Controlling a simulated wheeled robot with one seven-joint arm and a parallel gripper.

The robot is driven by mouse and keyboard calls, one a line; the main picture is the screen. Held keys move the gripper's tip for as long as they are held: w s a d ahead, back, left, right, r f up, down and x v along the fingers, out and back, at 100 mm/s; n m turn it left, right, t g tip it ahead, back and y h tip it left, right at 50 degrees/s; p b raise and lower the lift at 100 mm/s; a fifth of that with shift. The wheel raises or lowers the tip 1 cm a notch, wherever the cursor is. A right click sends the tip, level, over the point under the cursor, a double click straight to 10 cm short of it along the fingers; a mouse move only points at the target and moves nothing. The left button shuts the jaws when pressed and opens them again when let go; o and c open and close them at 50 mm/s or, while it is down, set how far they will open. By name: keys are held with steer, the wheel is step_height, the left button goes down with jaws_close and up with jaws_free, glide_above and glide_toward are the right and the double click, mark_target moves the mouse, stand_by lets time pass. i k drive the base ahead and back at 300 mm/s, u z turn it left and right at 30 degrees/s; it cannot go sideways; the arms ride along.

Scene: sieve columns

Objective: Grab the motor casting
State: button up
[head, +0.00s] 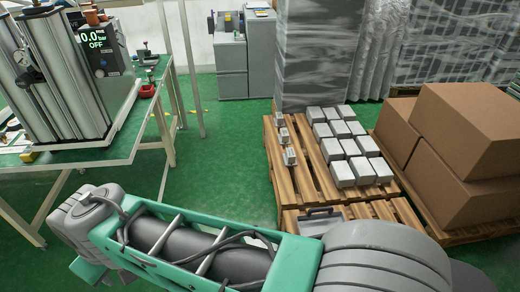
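Several small grey metal pieces stand in a row along the left part of a wooden pallet (310,182) in the head view. The nearest piece (289,157) looks finned, like a motor casting, and two more (283,136) (278,120) stand behind it. They are too small for me to be sure of their kind. My arm crosses the bottom of the view, well in front of the pallet. My gripper does not show, so its distance from the pieces and its state are hidden.
Several grey blocks (341,174) fill the right side of the pallet. A dark grey tray-like thing (320,219) lies at its near end. Large cardboard boxes (457,130) stand on the right. A workbench (128,138) with a press is at left. Green floor (222,160) between is clear.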

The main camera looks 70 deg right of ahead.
mark_target(289, 157)
steer(key=i, duration=1.4)
steer(key=z, duration=2.35)
steer(key=i, duration=1.25)
steer(key=z, duration=0.65)
steer(key=i, duration=0.95)
